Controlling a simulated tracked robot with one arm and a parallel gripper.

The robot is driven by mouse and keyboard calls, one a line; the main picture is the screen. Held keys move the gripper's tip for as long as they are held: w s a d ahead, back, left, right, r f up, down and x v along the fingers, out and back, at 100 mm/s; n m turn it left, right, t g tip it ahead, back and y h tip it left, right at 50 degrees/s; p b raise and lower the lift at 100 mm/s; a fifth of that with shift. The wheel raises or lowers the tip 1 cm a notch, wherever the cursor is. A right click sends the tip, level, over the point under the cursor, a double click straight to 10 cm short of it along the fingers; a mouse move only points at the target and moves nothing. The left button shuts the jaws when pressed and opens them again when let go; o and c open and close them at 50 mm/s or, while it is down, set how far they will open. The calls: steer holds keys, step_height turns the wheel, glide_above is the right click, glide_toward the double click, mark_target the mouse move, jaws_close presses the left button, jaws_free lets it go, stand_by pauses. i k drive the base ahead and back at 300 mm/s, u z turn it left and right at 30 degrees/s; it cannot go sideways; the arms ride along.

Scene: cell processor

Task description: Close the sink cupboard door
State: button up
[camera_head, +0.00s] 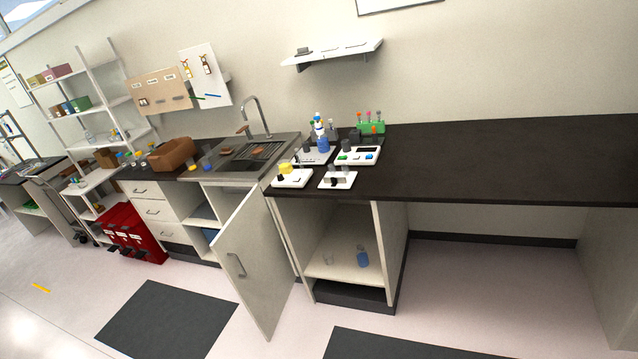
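The sink cupboard door (258,268) is a pale panel with a grey bar handle (236,264) near its left edge. It stands open, swung out from the cupboard under the sink (254,153), hinged on its right side. Part of the cupboard's inside (203,214) shows to the left of the door, with a shelf and something blue low down. The door hides the rest of the opening. My gripper is not in view.
Right of the door is an open cabinet (338,242) holding a blue bottle (362,256). Red bins (133,234) stand at the left by white drawers (154,211). Dark mats (168,322) lie on the floor before the counter (480,165). The floor at the right is clear.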

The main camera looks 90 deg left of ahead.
mark_target(249, 249)
steer(key=u, duration=0.35)
steer(key=i, duration=0.1)
steer(key=u, duration=2.75)
steer(key=i, duration=1.6)
steer(key=u, duration=0.05)
